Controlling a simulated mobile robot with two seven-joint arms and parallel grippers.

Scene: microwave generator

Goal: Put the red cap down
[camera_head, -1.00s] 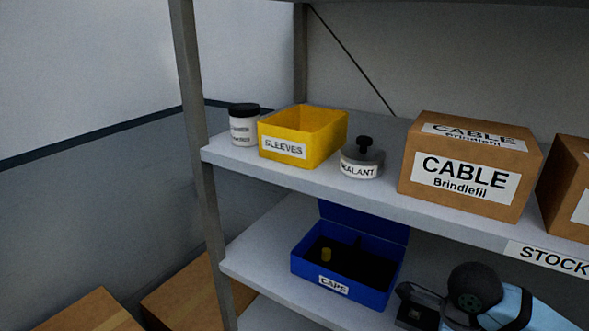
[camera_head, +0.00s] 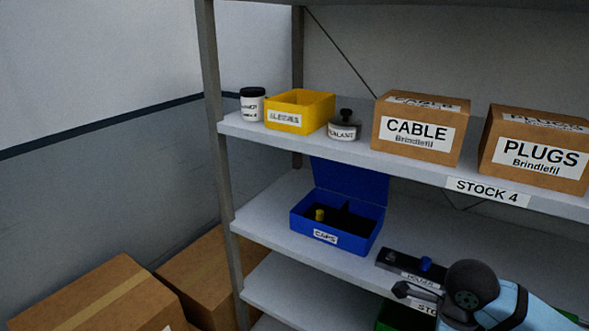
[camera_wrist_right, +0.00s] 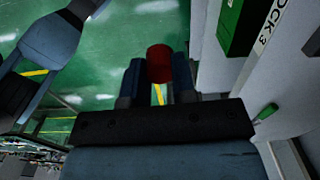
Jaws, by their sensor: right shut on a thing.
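In the wrist view the red cap (camera_wrist_right: 159,63) sits between the fingertips of my right gripper (camera_wrist_right: 159,76), which is shut on it. In the head view my right gripper (camera_head: 412,297) is at the lower right, in front of the shelf; the cap cannot be made out there. The open blue CAPS box (camera_head: 348,240) stands on the middle shelf, left of the gripper. It has a divider, and a yellow cap (camera_head: 319,214) is in its left part. My left gripper is not seen.
A dark holder (camera_head: 405,262) with a blue cap (camera_head: 426,263) lies on the middle shelf, right of the CAPS box. The upper shelf holds a yellow SLEEVES bin (camera_head: 315,112), a sealant tin (camera_head: 344,130) and CABLE (camera_head: 418,133) and PLUGS (camera_head: 528,152) boxes. Cartons (camera_head: 95,295) stand lower left.

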